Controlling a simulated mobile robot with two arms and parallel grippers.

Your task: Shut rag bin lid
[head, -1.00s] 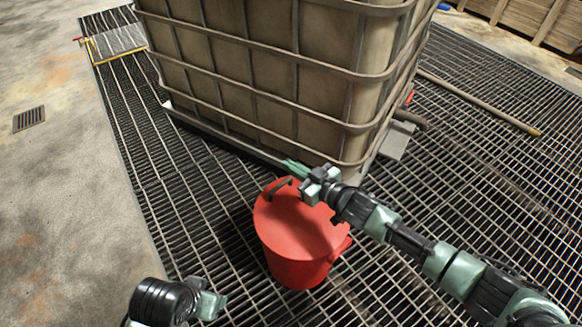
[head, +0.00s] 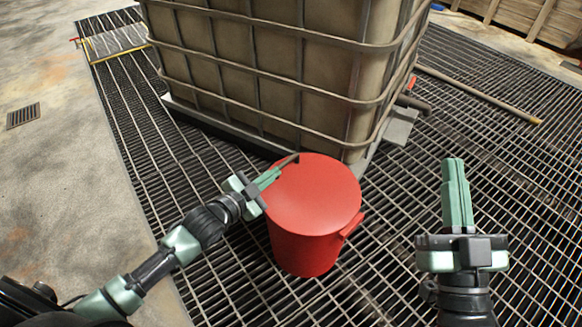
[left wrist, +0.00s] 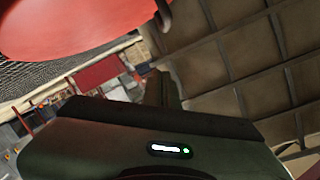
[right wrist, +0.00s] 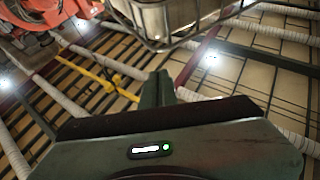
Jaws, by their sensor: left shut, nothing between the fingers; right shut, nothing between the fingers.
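The red rag bin (head: 303,250) stands upright on the grating in the head view. Its round red lid (head: 315,195) covers the top, and I see no clear gap at the front rim. A dark curved handle (head: 287,160) shows at the lid's far left edge. My left gripper (head: 272,176) is shut and empty beside that edge, close to the handle; I cannot tell whether it touches. The left wrist view shows the lid (left wrist: 75,25) at upper left. My right gripper (head: 454,166) is shut and empty, raised to the right of the bin and apart from it.
A large caged tank (head: 270,75) stands right behind the bin. A long pole (head: 480,94) lies on the grating at the right. A yellow-edged panel (head: 115,43) lies at the far left. The grating (head: 120,150) left of the bin is open.

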